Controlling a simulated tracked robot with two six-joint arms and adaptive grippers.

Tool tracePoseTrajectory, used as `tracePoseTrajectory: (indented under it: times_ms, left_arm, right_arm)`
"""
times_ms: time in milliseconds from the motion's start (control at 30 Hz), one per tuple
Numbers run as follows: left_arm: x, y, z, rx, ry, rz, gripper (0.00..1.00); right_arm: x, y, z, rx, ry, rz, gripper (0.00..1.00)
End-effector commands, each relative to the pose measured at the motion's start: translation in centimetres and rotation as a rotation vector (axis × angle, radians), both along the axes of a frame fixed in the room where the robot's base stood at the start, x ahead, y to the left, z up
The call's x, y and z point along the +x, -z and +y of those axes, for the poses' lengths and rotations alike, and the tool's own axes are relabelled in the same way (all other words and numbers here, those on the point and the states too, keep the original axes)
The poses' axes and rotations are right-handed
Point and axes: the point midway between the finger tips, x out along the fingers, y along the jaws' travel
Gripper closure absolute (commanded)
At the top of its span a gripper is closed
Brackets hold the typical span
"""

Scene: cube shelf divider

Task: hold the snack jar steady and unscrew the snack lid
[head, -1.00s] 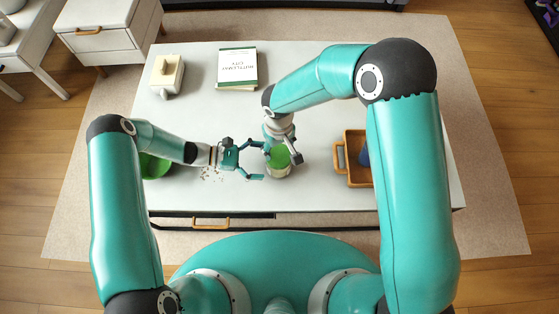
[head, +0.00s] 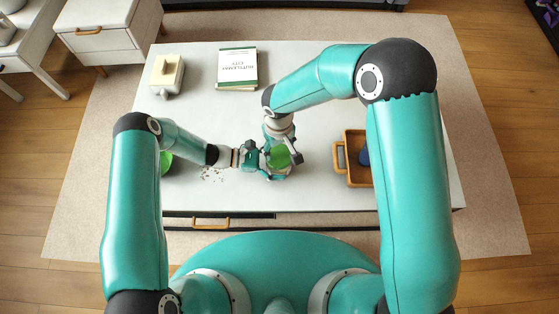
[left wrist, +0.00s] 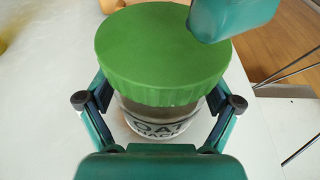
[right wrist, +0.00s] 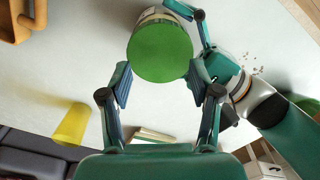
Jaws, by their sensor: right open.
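The snack jar (left wrist: 160,124) stands upright on the table, with a wide green screw lid (head: 279,157) on top. The lid also shows in the left wrist view (left wrist: 160,45) and the right wrist view (right wrist: 160,52). My left gripper (head: 267,160) is around the jar from the left, one finger on each side of its body below the lid. Its fingertips are partly hidden, and I cannot tell whether its pads press on the jar. My right gripper (right wrist: 160,70) is open above the jar, its fingers apart on either side of the lid.
A wooden tray (head: 340,160) with a blue thing stands right of the jar. A green bowl (head: 166,164) and crumbs (head: 212,174) lie left. A yellow cup (right wrist: 72,124) shows in the right wrist view.

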Motion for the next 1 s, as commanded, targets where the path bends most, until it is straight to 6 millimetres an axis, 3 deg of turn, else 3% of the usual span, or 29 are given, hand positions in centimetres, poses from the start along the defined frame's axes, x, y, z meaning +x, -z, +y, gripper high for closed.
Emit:
tracePoseTrajectory:
  times_ms: [33, 200, 1000]
  left_arm:
    - [0.01, 0.00, 0.02, 0.000, 0.000, 0.000, 0.25]
    - [0.02, -0.02, 0.03, 0.000, 0.000, 0.000, 0.52]
    - [0.00, 0.23, 0.06, 0.003, -0.001, 0.000, 0.52]
  right_arm:
    - [0.00, 0.00, 0.00, 0.000, 0.000, 0.000, 0.38]
    - [0.00, 0.00, 0.01, 0.000, 0.000, 0.000, 0.38]
    - [0.00, 0.16, 0.02, 0.000, -0.001, 0.000, 0.38]
